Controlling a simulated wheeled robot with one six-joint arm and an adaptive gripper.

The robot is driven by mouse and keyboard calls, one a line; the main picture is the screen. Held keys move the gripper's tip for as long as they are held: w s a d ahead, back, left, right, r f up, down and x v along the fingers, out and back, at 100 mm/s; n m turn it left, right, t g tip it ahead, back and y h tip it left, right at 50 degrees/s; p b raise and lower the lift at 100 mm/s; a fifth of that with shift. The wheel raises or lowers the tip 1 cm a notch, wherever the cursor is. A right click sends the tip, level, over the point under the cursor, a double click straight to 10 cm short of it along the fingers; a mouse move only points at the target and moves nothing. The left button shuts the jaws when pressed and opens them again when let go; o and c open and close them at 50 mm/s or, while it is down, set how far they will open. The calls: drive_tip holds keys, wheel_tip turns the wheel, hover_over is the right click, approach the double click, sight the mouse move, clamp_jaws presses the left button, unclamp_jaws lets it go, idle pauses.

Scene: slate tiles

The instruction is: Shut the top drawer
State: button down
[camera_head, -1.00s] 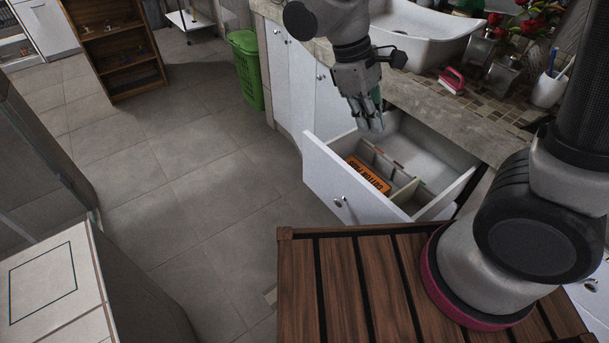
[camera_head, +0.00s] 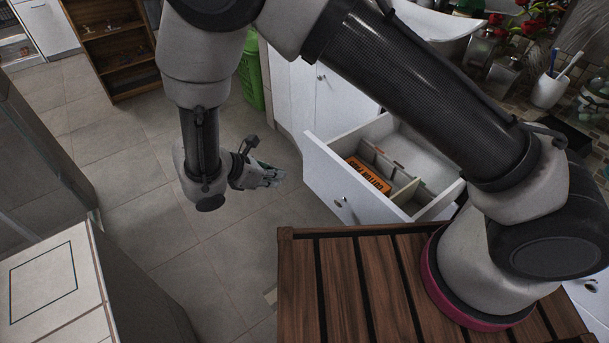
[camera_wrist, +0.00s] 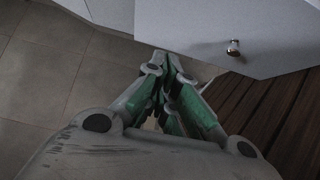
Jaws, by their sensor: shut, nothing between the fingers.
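The top drawer (camera_head: 324,182) stands pulled open from the white cabinet under the counter. Its white front has a small metal knob (camera_head: 345,199), which also shows in the wrist view (camera_wrist: 233,47). Inside the drawer lie dividers and an orange box (camera_head: 369,176). My gripper (camera_head: 279,178) is shut and empty. It is in front of the drawer, to the left of its front panel, with a gap between them in the head view. In the wrist view the fingertips (camera_wrist: 166,58) point toward the left part of the drawer front, left of the knob.
My wooden-slatted base top (camera_head: 340,290) lies close to the drawer's near side. A green bin (camera_head: 250,72) stands by the cabinet at the back. Tiled floor (camera_head: 150,190) is free to the left. A white-topped unit (camera_head: 50,285) stands at lower left.

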approach(315, 178)
wheel_tip(315, 178, down, 3)
drive_tip(key=a, duration=0.1)
drive_tip(key=shift+w+d+f, duration=0.1)
drive_tip(key=shift+w+d, duration=0.4)
drive_tip(key=shift+d, duration=0.4)
drive_tip(key=shift+w+d+f, duration=0.1)
drive_tip(key=shift+w+d, duration=0.35)
drive_tip(key=shift+d, duration=0.4)
drive_tip(key=shift+d, duration=0.15)
